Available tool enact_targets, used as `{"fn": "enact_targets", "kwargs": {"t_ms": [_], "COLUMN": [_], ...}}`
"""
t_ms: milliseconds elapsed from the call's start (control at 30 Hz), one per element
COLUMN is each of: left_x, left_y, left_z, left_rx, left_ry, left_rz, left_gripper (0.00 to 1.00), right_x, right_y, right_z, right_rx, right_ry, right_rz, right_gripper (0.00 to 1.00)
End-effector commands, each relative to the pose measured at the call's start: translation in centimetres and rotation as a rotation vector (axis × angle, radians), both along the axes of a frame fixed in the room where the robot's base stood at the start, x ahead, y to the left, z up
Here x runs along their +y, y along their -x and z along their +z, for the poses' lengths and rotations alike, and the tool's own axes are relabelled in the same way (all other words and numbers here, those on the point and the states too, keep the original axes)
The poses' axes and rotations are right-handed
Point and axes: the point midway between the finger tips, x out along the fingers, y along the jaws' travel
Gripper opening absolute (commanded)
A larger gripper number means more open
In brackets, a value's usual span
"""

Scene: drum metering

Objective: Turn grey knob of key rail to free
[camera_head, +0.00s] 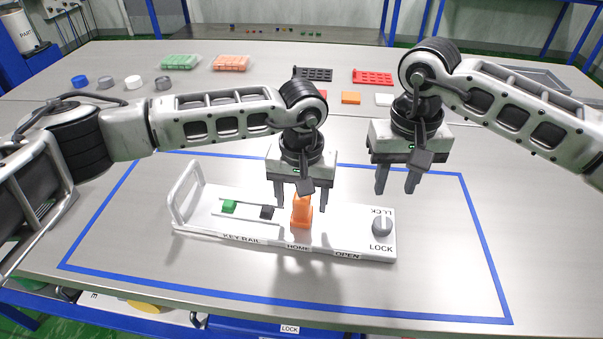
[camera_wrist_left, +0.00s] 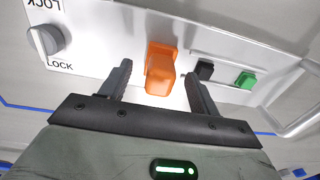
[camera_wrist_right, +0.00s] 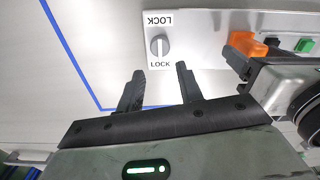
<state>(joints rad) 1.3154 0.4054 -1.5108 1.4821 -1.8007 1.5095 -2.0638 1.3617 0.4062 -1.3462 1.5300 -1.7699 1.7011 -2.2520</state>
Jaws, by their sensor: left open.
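The white key rail (camera_head: 340,246) lies on the table inside a blue tape outline. Its grey knob (camera_head: 382,225) is at the right end, with LOCK labels beside it; it also shows in the left wrist view (camera_wrist_left: 46,40) and right wrist view (camera_wrist_right: 159,46). An orange slider (camera_head: 302,212) stands near the HOME mark. My left gripper (camera_head: 304,204) is open, with its fingers on either side of the orange slider's top in the left wrist view (camera_wrist_left: 158,84). I cannot tell if they touch it. My right gripper (camera_head: 396,188) is open and empty, above and behind the knob.
A green block (camera_head: 229,206) and a black block (camera_head: 267,212) sit in the rail's slot. A loop handle (camera_head: 184,190) rises at its left end. Colored trays and small caps stand at the back. The table right of the rail is clear.

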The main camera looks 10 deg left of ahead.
Motion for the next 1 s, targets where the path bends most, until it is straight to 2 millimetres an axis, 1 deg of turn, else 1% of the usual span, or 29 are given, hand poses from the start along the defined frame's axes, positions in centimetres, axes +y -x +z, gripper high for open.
{"fn": "enact_targets", "kwargs": {"t_ms": [33,200,333,567,600,667,700,767,800,867,933,967,1000], "left_x": [0.0,0.0,0.0,0.0,0.0,0.0,0.0,0.0,0.0,0.0,0.0,0.0,0.0], "left_y": [0.1,0.1,0.0,0.0,0.0,0.0,0.0,0.0,0.0,0.0,0.0,0.0,0.0], "left_z": [-0.8,-2.4,-2.8,-2.9,-2.9,-2.9,-2.9,-2.9,-2.9,-2.9,-2.9,-2.9,-2.9], "left_rx": [0.003,0.002,0.000,0.000,0.000,0.000,0.000,0.000,0.000,0.000,0.000,0.000,0.000], "left_ry": [0.000,0.000,0.000,0.000,0.000,0.000,0.000,0.000,0.000,0.000,0.000,0.001,0.001], "left_rz": [0.000,-0.001,-0.002,-0.001,-0.001,-0.001,-0.001,-0.001,-0.001,-0.001,-0.001,-0.001,-0.001], "left_gripper": [0.62,0.62,0.62,0.62,0.56,0.40,0.28,0.12,0.01,0.00,0.00,0.00,0.00], "right_x": [0.0,0.0,0.0,0.0,0.0,0.0,0.0,0.0,0.0,0.0,0.0,0.0,0.0], "right_y": [0.0,0.0,0.0,0.0,0.0,0.0,0.0,0.0,0.0,0.0,0.0,0.0,0.0], "right_z": [0.0,0.0,0.0,0.0,0.0,0.0,0.0,0.0,0.0,0.0,0.0,0.0,0.0], "right_rx": [0.000,0.000,0.000,0.000,0.000,0.000,0.000,0.000,0.000,0.000,0.000,0.000,0.000], "right_ry": [0.000,0.000,0.000,0.000,0.000,0.000,0.000,0.000,0.000,0.000,0.000,0.000,0.000], "right_rz": [0.000,0.000,0.000,0.000,0.000,0.000,0.000,0.000,0.000,0.000,0.000,0.000,0.000], "right_gripper": [0.36,0.36,0.36,0.36,0.36,0.36,0.36,0.36,0.36,0.36,0.53,0.55,0.55]}}
